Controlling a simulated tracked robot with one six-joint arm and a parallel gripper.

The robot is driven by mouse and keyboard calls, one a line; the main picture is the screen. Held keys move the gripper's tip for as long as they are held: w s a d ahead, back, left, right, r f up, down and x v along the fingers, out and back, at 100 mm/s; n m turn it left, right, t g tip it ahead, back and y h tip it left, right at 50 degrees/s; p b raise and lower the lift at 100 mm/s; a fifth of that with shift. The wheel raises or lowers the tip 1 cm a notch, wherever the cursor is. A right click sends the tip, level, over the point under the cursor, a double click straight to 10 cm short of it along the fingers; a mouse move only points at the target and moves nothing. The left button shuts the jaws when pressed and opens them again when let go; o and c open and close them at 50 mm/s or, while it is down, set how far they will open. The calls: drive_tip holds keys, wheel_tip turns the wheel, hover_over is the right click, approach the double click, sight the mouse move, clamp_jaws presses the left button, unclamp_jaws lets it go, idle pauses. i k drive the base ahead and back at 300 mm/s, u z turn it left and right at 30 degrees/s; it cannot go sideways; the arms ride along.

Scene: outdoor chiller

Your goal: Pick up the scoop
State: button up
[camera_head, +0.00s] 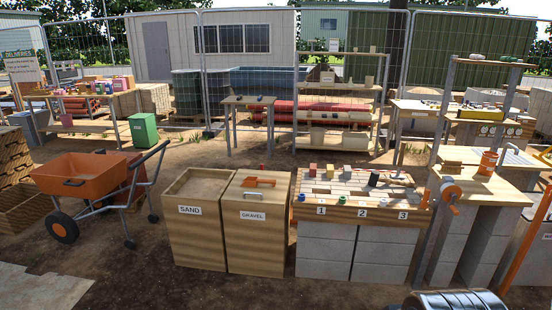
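No scoop can be made out with certainty. An orange object (258,181) lies on top of the wooden bin labelled GRAVEL (254,230), in the middle of the view; it may be the scoop or a lid handle, too small to tell. The wooden bin labelled SAND (196,232) stands directly to its left, its top looking open. My gripper is not in view, so its distance from these things does not show.
An orange wheelbarrow (82,176) stands left of the bins. A block bench numbered 1, 2, 3 (361,213) stands close on their right, with small coloured items on top. A ribbed metal shape (455,301) fills the bottom right edge. Bare ground lies in front of the bins.

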sight(259, 182)
drive_tip(key=u, duration=0.25)
drive_tip(key=i, duration=1.45)
drive_tip(key=u, duration=0.4)
drive_tip(key=i, duration=0.8)
drive_tip(key=u, duration=0.5)
drive_tip(key=i, duration=1.35)
drive_tip(key=u, duration=0.25)
